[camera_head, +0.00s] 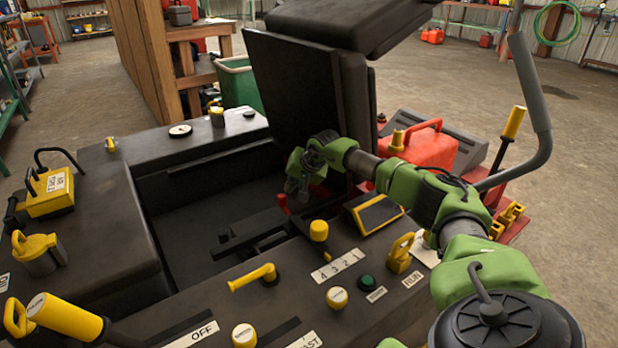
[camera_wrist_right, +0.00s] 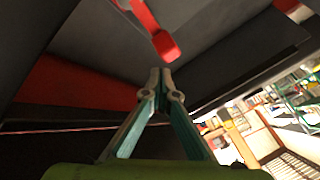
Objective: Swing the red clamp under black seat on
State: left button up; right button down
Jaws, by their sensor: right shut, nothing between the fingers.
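The black seat (camera_head: 345,22) is tipped up at the top of the head view, above an upright black panel (camera_head: 290,90). The red clamp (camera_wrist_right: 155,32) shows in the right wrist view as a red lever with a blocky end. It lies just beyond my right gripper's fingertips (camera_wrist_right: 161,76), which are together and empty. Whether they touch the clamp is hard to tell. In the head view my right gripper (camera_head: 294,189) reaches down into the open bay beneath the seat, next to a small red part (camera_head: 283,202). My left gripper is not in view.
Yellow levers and knobs (camera_head: 319,231) and a yellow-framed display (camera_head: 377,213) stand on the near black console. A red can (camera_head: 425,147) and a bent grey bar (camera_head: 530,90) stand by my right arm. The bay's left part is open.

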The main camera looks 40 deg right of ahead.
jog(key=d+v, duration=0.1)
jog(key=v, duration=0.9)
jog(key=shift+s+a+r, duration=0.3)
jog(key=shift+a, duration=0.15)
